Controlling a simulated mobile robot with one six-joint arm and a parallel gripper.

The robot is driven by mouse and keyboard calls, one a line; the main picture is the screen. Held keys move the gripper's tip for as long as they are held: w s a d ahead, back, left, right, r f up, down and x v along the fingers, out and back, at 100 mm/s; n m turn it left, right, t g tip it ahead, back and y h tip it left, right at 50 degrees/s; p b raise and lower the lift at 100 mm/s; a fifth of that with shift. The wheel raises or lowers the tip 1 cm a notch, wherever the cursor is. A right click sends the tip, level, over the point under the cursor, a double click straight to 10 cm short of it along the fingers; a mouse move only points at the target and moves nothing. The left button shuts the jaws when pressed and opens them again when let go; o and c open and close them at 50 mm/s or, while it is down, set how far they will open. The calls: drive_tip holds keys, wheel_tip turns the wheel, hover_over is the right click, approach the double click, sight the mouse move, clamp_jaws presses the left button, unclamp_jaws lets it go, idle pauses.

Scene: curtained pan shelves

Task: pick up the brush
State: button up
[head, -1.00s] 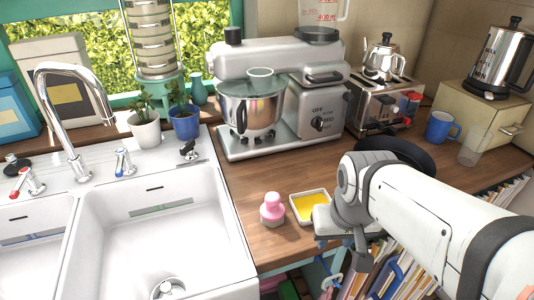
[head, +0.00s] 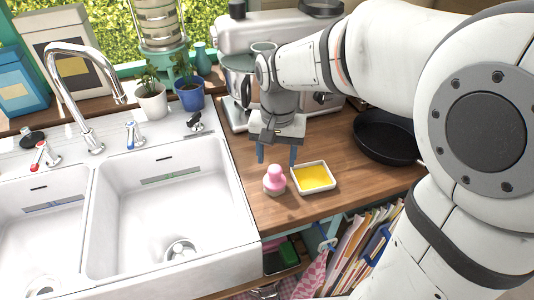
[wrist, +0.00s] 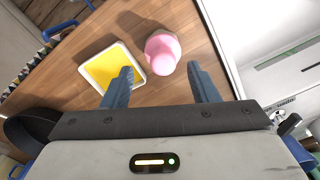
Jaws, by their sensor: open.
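The brush (head: 274,180) looks like a small pink piece with a rounded knob on top. It stands on the wooden counter beside the sink, just left of a white dish with yellow contents (head: 330,184). The brush also shows in the wrist view (wrist: 162,52), where it lies ahead of and between the two blue fingers. My gripper (head: 277,155) is open and empty. In the head view it is above and behind the brush, fingers pointing down. In the wrist view my gripper (wrist: 165,85) has its left finger overlapping the dish's edge in the picture. The brush's underside is hidden.
The white sink (head: 238,215) is close on the left. A stand mixer (head: 225,40) is behind my gripper, partly hidden by my arm. A black pan (head: 385,135) sits on the right. Below the front edge are books (head: 350,250). Some counter is bare.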

sight(275, 169)
drive_tip(key=f, duration=0.7)
drive_tip(key=shift+w+a+p, duration=0.1)
drive_tip(key=shift+w+p, duration=0.3)
drive_tip(key=shift+c, duration=0.4)
drive_tip(key=c, duration=1)
wheel_tip(275, 169, up, 10)
drive_tip(key=shift+r+b, duration=0.1)
drive_tip(key=shift+b, duration=0.2)
drive_tip(key=o, duration=0.5)
drive_tip(key=c, duration=0.4)
